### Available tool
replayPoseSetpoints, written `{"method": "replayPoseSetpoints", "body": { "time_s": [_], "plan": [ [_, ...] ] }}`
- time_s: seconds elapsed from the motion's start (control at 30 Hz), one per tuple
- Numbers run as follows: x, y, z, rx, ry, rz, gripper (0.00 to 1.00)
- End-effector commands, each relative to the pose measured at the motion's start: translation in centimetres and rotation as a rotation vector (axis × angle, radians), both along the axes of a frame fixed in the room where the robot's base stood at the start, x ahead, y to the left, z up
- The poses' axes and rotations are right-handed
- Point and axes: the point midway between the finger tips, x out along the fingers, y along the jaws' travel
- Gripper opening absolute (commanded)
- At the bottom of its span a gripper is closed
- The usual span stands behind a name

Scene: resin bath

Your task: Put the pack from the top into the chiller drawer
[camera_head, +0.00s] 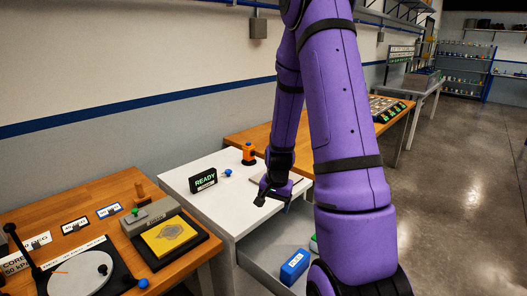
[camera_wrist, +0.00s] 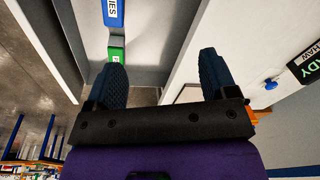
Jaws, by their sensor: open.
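The white chiller cabinet (camera_head: 190,176) has its drawer (camera_head: 262,243) pulled open at the front. A blue pack (camera_head: 295,265) with a white label lies in the drawer, and a green pack (camera_head: 313,243) beside it is mostly hidden by my arm. The wrist view also shows the blue pack (camera_wrist: 113,12) and green pack (camera_wrist: 116,48). A pale flat item (camera_head: 257,178) on the cabinet top is partly hidden behind my gripper (camera_head: 268,198); I cannot tell if it is the pack. My gripper is open and empty, near the cabinet's front edge, with its fingers (camera_wrist: 163,88) apart.
A READY sign (camera_head: 204,180), a blue knob (camera_head: 227,173) and an orange device (camera_head: 249,154) stand on the cabinet top. A wooden bench (camera_head: 100,190) with a yellow plate (camera_head: 170,236) is at left. Another wooden bench (camera_head: 245,136) stands behind. Open floor (camera_head: 450,160) lies right.

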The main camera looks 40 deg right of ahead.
Motion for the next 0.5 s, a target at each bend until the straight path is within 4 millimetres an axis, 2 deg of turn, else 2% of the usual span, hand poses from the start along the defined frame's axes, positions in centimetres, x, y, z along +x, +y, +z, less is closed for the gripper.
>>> {"method": "replayPoseSetpoints", "body": {
  "time_s": [0.03,0.23,0.5],
  "plan": [
    [0.4,1.0,2.1,-0.011,-0.018,0.044,0.79],
    [0.6,4.8,9.0,-0.044,-0.065,0.215,0.79],
    [-1.4,10.2,17.2,-0.096,-0.124,0.444,0.79]
  ]
}}
